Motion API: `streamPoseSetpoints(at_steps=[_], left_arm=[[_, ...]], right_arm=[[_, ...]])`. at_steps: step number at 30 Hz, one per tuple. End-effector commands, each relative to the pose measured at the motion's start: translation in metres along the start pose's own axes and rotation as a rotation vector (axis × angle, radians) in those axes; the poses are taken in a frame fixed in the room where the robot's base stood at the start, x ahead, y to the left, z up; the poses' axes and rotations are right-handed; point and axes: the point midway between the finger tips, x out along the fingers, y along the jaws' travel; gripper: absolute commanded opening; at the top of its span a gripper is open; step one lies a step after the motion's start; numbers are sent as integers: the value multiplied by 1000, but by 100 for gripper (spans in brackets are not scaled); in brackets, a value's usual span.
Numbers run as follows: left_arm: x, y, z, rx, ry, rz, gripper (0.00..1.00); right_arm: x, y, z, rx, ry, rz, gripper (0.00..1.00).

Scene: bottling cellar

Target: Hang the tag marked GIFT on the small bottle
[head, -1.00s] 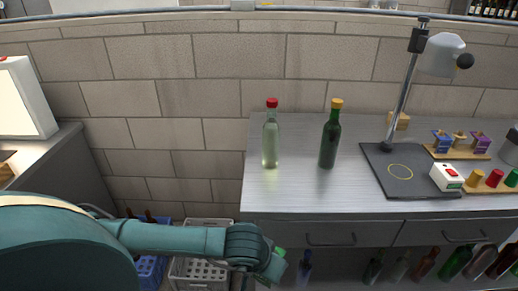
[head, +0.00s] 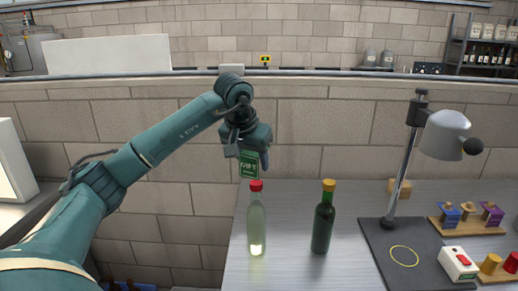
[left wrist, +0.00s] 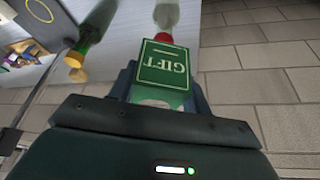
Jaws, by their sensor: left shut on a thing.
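My left gripper (head: 252,157) is shut on the green tag marked GIFT (head: 249,166). The tag hangs below the fingers, just above the red cap of a clear bottle (head: 257,222) in the head view; I cannot tell whether they touch. In the left wrist view the tag (left wrist: 160,70) lies between the fingers, its lettering upside down, and the red-capped bottle (left wrist: 166,16) shows just beyond it. A dark green bottle with a yellow cap (head: 323,226) stands upright to the right. Both bottles look similar in height. My right gripper is out of view.
The bottles stand on a grey metal bench (head: 290,270). To the right are a dark base plate with a lamp stand (head: 403,185), a yellow ring (head: 404,256), a white box with a red switch (head: 458,263) and racks of coloured spools (head: 468,218). A brick wall is behind.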

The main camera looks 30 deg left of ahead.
Motion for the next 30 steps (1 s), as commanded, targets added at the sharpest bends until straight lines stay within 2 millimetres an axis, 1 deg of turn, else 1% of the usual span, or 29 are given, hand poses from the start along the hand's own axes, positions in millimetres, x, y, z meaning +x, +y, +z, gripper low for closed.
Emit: streamPoseSetpoints(at_steps=[2,5,8,18,21,25,30], left_arm=[[-5,-2,-3,2,-1,0,41],[-2,-2,-2,4,-3,0,41],[6,-2,2,3,-3,0,41],[43,-2,18,3,-3,0,41],[56,-2,23,3,-1,-1,41],[63,-2,26,3,0,-1,41],[67,-2,27,3,0,-1,41]], right_arm=[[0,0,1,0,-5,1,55],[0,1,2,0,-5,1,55],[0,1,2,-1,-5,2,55],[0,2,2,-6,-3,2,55],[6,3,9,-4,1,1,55],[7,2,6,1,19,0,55],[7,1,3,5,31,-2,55]])
